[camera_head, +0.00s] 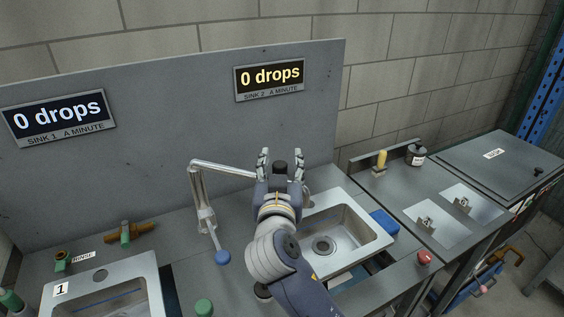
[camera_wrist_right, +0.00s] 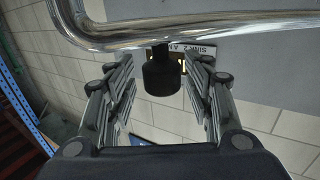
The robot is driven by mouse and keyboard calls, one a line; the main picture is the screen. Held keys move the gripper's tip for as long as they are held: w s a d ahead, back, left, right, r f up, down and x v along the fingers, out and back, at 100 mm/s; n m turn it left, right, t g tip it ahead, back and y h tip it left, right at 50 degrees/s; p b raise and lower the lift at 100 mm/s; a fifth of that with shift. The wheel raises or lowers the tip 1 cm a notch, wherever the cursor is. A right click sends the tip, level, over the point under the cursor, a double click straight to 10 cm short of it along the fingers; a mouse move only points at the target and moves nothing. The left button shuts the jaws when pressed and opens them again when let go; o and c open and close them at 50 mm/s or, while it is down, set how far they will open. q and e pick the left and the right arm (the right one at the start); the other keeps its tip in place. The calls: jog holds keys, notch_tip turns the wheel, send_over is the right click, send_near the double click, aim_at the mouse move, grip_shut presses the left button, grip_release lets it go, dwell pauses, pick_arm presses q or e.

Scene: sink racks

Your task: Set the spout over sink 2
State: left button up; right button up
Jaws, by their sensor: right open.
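In the right wrist view the chrome pipe (camera_wrist_right: 200,28) crosses the top and the black nozzle (camera_wrist_right: 160,75) hangs between the open fingers (camera_wrist_right: 158,85), with a gap on each side. My right forearm hides part of sink 2's left side. My left gripper is not in view.
Sink 1 (camera_head: 150,283) is at the lower left. A red knob (camera_head: 424,257) and a blue block (camera_head: 384,222) are right of sink 2. Both wall displays read 0 drops.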

jog(key=s+a, duration=0.1)
jog(key=s, duration=1)
jog(key=shift+s, duration=0.15)
jog(key=shift+a, duration=0.1)
